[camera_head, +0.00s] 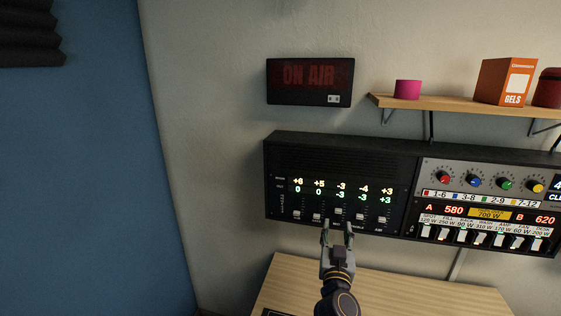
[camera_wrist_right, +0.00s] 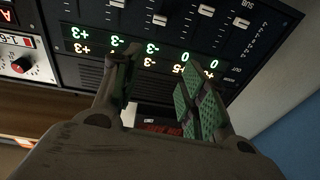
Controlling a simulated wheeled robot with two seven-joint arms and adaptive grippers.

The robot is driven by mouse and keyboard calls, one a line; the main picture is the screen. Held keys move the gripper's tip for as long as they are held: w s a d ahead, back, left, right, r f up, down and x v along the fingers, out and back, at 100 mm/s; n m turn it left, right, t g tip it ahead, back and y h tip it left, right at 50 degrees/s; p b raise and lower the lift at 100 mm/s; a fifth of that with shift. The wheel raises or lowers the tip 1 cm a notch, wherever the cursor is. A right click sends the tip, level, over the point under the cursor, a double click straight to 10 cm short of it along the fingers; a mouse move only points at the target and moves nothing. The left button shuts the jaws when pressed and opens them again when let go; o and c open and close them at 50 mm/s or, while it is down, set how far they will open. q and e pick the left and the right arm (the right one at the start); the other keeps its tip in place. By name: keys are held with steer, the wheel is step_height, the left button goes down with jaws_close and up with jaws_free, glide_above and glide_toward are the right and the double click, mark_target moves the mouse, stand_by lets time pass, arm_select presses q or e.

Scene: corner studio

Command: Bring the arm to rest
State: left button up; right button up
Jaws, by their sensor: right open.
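My right gripper (camera_head: 337,228) is raised in front of the lower edge of a black fader panel (camera_head: 285,150) on the wall. Its two fingers stand apart with nothing between them. In the right wrist view, the open gripper (camera_wrist_right: 155,95) shows its green-padded fingers before the panel (camera_wrist_right: 75,12), which appears upside down. The panel has several sliders and two rows of lit numbers. I cannot tell whether the fingertips touch the panel. The fingers hide part of its lower edge. My left gripper is in neither view.
A wooden desk (camera_head: 390,290) lies below the panel. A second console (camera_head: 480,205) with coloured knobs adjoins it on the right. Above are a dark ON AIR sign (camera_head: 309,82) and a shelf (camera_head: 450,104) with a pink roll (camera_head: 407,90) and an orange GELS box (camera_head: 505,82). Space left of the panel is free.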

steer(key=s+a+r+n+t+y, duration=0.3)
steer(key=s+a+r+n+y, duration=0.35)
steer(key=y, duration=0.55)
steer(key=s+a+f+n+g+y, duration=0.2)
steer(key=s+a+f+n+g, duration=0.1)
steer(key=f+g, duration=0.15)
steer(key=s+a+f+n+g+y, duration=0.2)
steer(key=s+a+f+n+g, duration=0.15)
steer(key=f, duration=0.25)
steer(key=s+d+f+m+g+h, duration=0.1)
steer(key=s+d+f+g+h, duration=0.2)
steer(key=f, duration=0.4)
steer(key=s+d+f+m+g+h, duration=0.2)
steer(key=s+d+f+g, duration=0.1)
steer(key=f, duration=0.4)
steer(key=s+d+f+m+g+h, duration=0.45)
steer(key=s+d+f+h, duration=0.2)
steer(key=s+d, duration=0.45)
step_height(320, 180, down, 36)
steer(key=s+d+g+b, duration=0.1)
steer(key=s+b, duration=0.1)
steer(key=s+d+f+b, duration=0.1)
steer(key=s+d+f, duration=0.1)
steer(key=s+f, duration=0.8)
steer(key=s+d+f+g+b, duration=0.1)
steer(key=s+d+f, duration=0.1)
steer(key=s+f, duration=0.9)
steer(key=shift+s, duration=0.6)
